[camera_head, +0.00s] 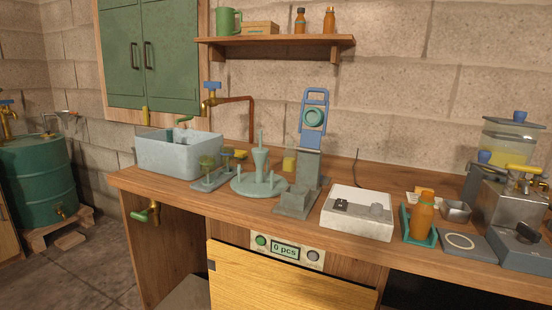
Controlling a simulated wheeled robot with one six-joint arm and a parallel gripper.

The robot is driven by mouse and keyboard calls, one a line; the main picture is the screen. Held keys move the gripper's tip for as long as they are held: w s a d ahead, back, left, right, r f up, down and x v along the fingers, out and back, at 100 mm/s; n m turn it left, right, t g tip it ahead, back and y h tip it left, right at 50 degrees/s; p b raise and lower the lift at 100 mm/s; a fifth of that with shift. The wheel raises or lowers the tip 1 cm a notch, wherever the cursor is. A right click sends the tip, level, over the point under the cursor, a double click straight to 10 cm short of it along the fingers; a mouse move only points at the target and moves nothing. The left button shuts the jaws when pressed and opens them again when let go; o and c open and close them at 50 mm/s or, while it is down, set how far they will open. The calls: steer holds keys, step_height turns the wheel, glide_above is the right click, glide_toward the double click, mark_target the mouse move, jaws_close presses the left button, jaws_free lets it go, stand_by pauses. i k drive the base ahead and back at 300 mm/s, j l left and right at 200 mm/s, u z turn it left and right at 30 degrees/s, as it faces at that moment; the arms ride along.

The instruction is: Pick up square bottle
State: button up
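Three brown-orange bottles are in view, and at this size I cannot tell for sure which one is square. One bottle (422,217) stands upright in a teal tray (405,222) on the right part of the counter. Two smaller bottles stand upright on the wall shelf: a left shelf bottle (300,23) with a dark top and a right shelf bottle (329,22). They stand apart from each other. My gripper does not show in the view, and nothing is seen touching any bottle.
The wooden counter (170,189) carries a grey sink (180,154), a round rack (258,184), a tall blue-and-grey device (306,170), a white scale-like box (357,218) and metal equipment (500,208). The shelf (270,41) also holds a green mug (229,21) and a wooden box (260,28).

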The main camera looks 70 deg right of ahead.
mark_target(289, 160)
steer(key=i+z, duration=0.25)
steer(key=i, duration=0.25)
steer(key=i+j+z, duration=0.2)
steer(key=i, duration=0.25)
steer(key=i+l+z, duration=0.1)
steer(key=z, duration=0.3)
steer(key=i+z, duration=0.25)
steer(key=z, duration=0.15)
steer(key=i+z, duration=0.15)
steer(key=z, duration=0.25)
steer(key=i+j+z, duration=0.1)
steer(key=z, duration=0.3)
steer(key=i+z, duration=0.35)
steer(key=i+j+z, duration=0.1)
steer(key=z, duration=0.25)
steer(key=i, duration=0.1)
